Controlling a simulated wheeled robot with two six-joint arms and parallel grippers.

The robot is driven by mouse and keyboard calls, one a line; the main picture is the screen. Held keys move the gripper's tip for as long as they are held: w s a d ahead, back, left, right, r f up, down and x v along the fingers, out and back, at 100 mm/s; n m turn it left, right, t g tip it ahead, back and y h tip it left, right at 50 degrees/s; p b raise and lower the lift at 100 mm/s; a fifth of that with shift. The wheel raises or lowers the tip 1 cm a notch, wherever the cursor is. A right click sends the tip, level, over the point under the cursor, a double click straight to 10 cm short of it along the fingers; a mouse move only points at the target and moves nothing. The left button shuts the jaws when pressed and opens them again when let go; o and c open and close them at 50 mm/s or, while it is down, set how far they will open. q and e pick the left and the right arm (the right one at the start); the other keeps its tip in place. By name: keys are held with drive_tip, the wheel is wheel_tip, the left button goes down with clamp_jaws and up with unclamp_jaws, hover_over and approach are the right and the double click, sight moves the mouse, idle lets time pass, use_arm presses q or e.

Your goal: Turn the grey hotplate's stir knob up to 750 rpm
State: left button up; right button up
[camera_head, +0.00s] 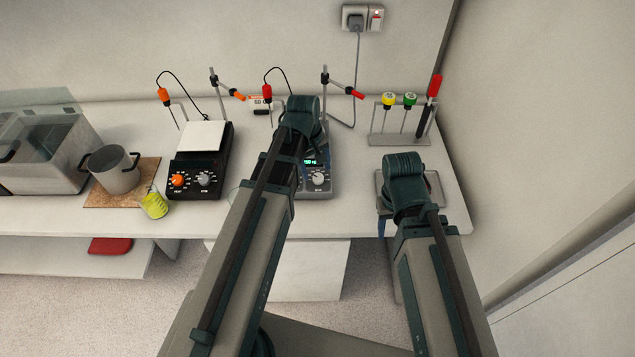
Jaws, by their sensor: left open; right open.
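The grey hotplate (325,208) stands on the bench right of the black one, largely covered by my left arm. Its stir knob (319,178) shows at the front, below a lit green display (311,161) too small to read. My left gripper (326,151) is open and mostly hidden behind its own arm, over the hotplate's right side. I cannot tell whether it touches anything. My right gripper (381,226) is open and mostly hidden under its arm, near the bench's front edge, right of and apart from the hotplate.
A black hotplate (185,190) with a white top stands left, beside a yellow flask (154,203) and a grey pot (114,171). Rod stands rise behind both hotplates. A rack (385,140) with coloured-top tools stands back right. A grey tray (433,184) lies partly under my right arm.

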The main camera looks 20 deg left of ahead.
sight(318, 177)
use_arm(q)
drive_tip(key=f+b, duration=0.2)
drive_tip(key=f, duration=0.1)
drive_tip(key=shift+w+d+f, duration=0.2)
drive_tip(key=shift+f, duration=0.05)
use_arm(e)
wheel_tip(318, 177, down, 4)
drive_tip(key=shift+r, duration=0.2)
use_arm(q)
clamp_jaws()
